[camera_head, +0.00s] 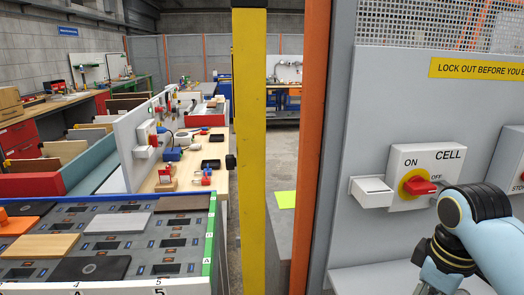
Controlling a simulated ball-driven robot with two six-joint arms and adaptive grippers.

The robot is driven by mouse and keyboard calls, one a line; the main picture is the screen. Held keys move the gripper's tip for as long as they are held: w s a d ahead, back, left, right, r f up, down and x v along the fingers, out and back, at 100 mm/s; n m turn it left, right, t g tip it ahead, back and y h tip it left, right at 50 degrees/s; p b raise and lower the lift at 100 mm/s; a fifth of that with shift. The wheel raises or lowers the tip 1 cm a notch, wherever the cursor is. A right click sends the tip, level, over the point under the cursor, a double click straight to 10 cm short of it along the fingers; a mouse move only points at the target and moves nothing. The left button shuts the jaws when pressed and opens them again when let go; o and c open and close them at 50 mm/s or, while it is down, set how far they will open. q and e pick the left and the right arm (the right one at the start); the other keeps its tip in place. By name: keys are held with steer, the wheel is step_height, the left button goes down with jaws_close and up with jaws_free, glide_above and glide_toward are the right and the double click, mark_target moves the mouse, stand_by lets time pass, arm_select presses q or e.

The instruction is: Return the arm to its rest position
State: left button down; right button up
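My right arm, light blue with black joints, comes in from the lower right in the head view. Its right gripper (436,283) points down at the bottom edge and is mostly cut off, so I cannot tell whether it is open or shut. The arm stands in front of a grey panel, just below and right of a white CELL switch box (448,158). The box has a red knob (418,187) on a yellow disc, with its handle lying roughly level toward the OFF label. My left gripper is not in view.
A white box (371,191) sits left of the switch. A grey ledge (375,279) runs below the panel. A yellow post (249,150) and an orange post (312,150) stand mid-view. At left, a grey gridded board (130,222) bears several flat plates, with a cluttered bench (215,150) beyond.

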steer(key=s+a+r+m+t, duration=0.1)
steer(key=s+r+m, duration=0.15)
steer(key=s, duration=0.65)
steer(key=s+a+r+m+t, duration=0.2)
steer(key=s+m, duration=0.2)
steer(key=s, duration=0.5)
steer(key=s+d+f+g+b, duration=0.15)
steer(key=f+b, duration=0.45)
steer(key=f, duration=1.3)
steer(key=s+d+f+b, duration=0.15)
steer(key=f+b, duration=0.45)
steer(key=f, duration=1.4)
steer(key=s+f+b, duration=0.4)
steer(key=s+f, duration=0.5)
steer(key=f, duration=0.2)
steer(key=s+f+g+b, duration=0.1)
steer(key=s+f+b, duration=0.3)
steer(key=s+f, duration=0.5)
step_height(320, 180, down, 3)
steer(key=shift+d+f, duration=0.2)
steer(key=shift+d, duration=0.15)
steer(key=shift+g, duration=0.25)
